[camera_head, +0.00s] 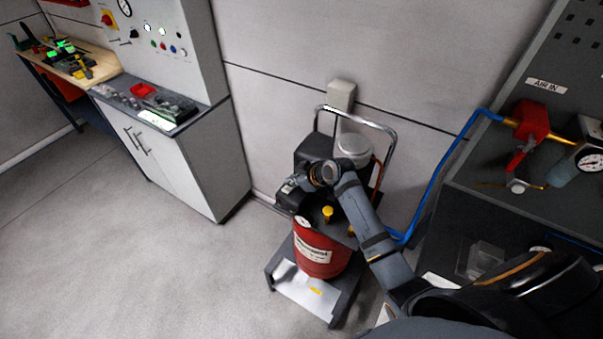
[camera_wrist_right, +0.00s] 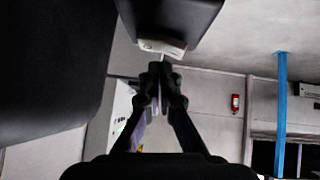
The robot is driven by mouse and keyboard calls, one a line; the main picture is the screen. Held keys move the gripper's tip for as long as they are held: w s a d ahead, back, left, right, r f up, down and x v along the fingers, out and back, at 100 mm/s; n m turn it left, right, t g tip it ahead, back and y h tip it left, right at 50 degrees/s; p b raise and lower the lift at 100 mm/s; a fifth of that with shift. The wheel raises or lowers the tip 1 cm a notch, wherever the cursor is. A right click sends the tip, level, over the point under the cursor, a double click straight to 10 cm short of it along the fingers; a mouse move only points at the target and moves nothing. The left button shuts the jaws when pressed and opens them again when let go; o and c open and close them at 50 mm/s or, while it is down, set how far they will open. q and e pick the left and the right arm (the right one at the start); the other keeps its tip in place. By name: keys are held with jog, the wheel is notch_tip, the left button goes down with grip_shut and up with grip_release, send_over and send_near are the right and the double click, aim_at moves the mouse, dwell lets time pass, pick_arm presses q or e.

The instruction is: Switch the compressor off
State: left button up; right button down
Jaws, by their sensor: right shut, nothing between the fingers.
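The compressor stands low against the wall in the head view, with a red tank (camera_head: 318,258), a dark housing (camera_head: 313,150) and a chrome handle (camera_head: 362,118). My right arm reaches over it from the lower right. My right gripper (camera_head: 288,187) is at the left side of the compressor's top, above the tank. In the right wrist view the gripper's fingers (camera_wrist_right: 160,80) are shut with nothing between them. Their tips are close to a pale piece (camera_wrist_right: 160,47) under a dark block (camera_wrist_right: 180,18); I cannot tell whether they touch. The switch itself is not clearly visible. My left gripper is not in view.
The compressor stands on a dark platform (camera_head: 345,300). A blue hose (camera_head: 440,180) runs to the panel at right with a red valve (camera_head: 530,120) and gauge (camera_head: 590,161). A white cabinet (camera_head: 185,170) stands at left. The floor (camera_head: 130,270) in front is clear.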

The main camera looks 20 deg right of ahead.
aim_at(292, 187)
notch_tip(292, 187, up, 3)
jog(key=shift+w+d+r+p, duration=0.1)
jog(key=shift+w+p, duration=0.05)
jog(key=shift+p, duration=0.75)
pick_arm(q)
jog(key=b, duration=0.1)
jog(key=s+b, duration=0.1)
jog(key=b, duration=0.1)
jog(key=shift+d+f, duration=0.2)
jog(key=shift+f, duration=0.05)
pick_arm(e)
jog(key=d+v, duration=0.1)
jog(key=v, duration=0.9)
jog(key=shift+w+d, duration=0.25)
jog(key=shift+d, duration=0.05)
jog(key=shift+w, duration=0.1)
